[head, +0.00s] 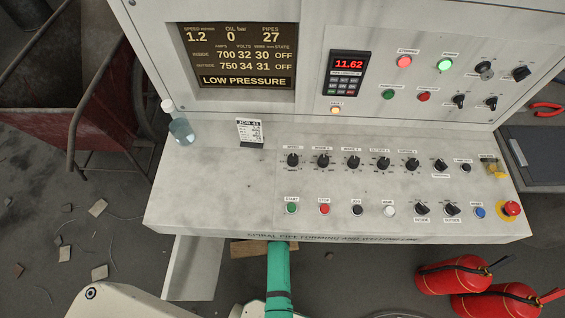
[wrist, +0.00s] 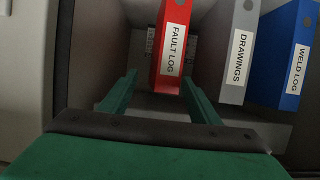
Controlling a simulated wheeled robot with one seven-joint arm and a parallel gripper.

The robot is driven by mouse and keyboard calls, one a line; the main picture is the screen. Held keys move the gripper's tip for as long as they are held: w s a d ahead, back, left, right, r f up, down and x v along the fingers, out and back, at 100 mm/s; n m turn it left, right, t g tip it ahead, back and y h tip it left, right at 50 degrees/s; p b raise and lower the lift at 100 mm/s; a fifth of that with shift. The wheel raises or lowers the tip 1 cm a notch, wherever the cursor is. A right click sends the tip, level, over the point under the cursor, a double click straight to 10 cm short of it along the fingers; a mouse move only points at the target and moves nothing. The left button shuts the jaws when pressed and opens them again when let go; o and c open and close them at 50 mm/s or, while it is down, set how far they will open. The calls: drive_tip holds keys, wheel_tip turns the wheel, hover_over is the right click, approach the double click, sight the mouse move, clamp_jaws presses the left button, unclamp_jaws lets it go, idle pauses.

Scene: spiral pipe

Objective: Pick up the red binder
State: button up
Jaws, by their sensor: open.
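The red binder (wrist: 172,38), labelled FAULT LOG, stands upright with its spine toward me in the wrist view. My gripper (wrist: 159,77) is open, its two green fingers pointing toward the binder. The binder's near lower end shows between the fingertips, closer to the right one. I cannot tell whether that finger touches it. A wider gap lies between the binder and the left finger. The head view shows a green part of my arm at the console's front edge; the red binder is hidden there.
A grey binder (wrist: 238,50) labelled DRAWINGS and a blue binder (wrist: 285,55) labelled WELD LOG stand to the right. Compartment walls enclose them. The console (head: 220,190) overhangs my arm in the head view.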

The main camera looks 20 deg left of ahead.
drive_tip(key=x, duration=1)
drive_tip(key=shift+s+a, duration=0.1)
clamp_jaws()
drive_tip(key=shift+r, duration=0.1)
